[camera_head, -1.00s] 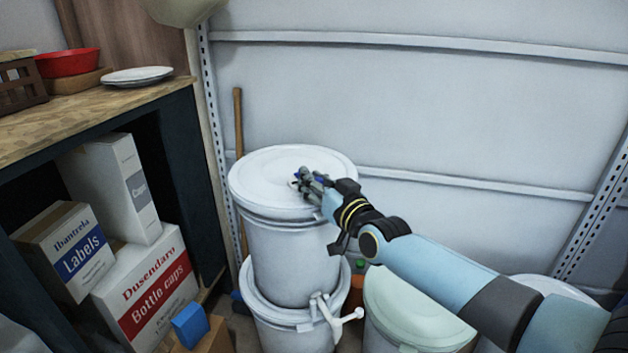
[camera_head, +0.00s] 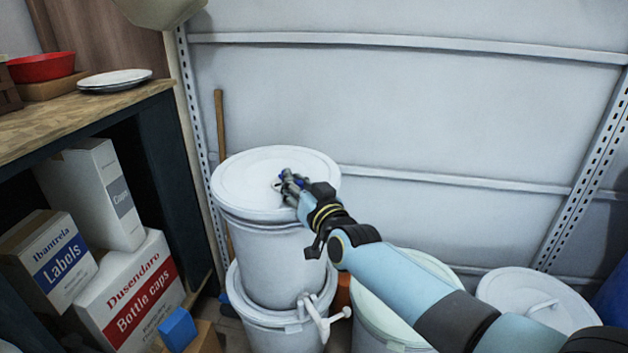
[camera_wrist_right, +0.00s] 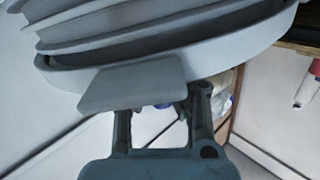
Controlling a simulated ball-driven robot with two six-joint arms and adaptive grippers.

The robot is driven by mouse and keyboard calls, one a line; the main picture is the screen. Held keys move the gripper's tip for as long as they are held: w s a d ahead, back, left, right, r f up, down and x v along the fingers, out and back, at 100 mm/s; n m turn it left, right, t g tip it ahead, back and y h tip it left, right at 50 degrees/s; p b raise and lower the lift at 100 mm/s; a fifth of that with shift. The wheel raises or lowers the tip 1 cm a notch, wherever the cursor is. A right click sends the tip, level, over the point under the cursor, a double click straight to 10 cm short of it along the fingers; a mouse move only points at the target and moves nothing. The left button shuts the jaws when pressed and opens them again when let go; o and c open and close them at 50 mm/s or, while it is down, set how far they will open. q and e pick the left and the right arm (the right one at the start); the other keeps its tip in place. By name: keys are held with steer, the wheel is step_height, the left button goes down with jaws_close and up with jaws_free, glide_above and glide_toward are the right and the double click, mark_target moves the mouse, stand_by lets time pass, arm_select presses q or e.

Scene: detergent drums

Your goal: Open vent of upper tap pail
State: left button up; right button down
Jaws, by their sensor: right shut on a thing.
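The upper tap pail (camera_head: 265,250) is white and lidded. It stands upright on a lower white pail (camera_head: 262,325) that has a white tap (camera_head: 318,318) at its front right. My right gripper (camera_head: 284,181) is on the right half of the upper pail's lid (camera_head: 240,180), with its fingertips shut on the small vent there. The fingers mostly hide the vent; small blue bits show around them. In the right wrist view, the ribbed pail rim (camera_wrist_right: 190,55) fills the top, and a grey tab covers the fingertips (camera_wrist_right: 160,105). My left gripper is out of view.
A pale green lidded drum (camera_head: 375,300) and a white lidded drum (camera_head: 535,300) stand to the right, below my arm. A shelf with a wooden top (camera_head: 60,120) and boxes (camera_head: 130,295) is at left. A wooden handle (camera_head: 220,125) leans behind the pails.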

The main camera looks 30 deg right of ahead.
steer(key=c, duration=1.4)
jaws_free()
steer(key=shift+f, duration=0.1)
steer(key=shift+a, duration=0.15)
steer(key=shift+s, duration=0.55)
steer(key=s, duration=0.7)
steer(key=s+a, duration=0.1)
steer(key=s, duration=0.3)
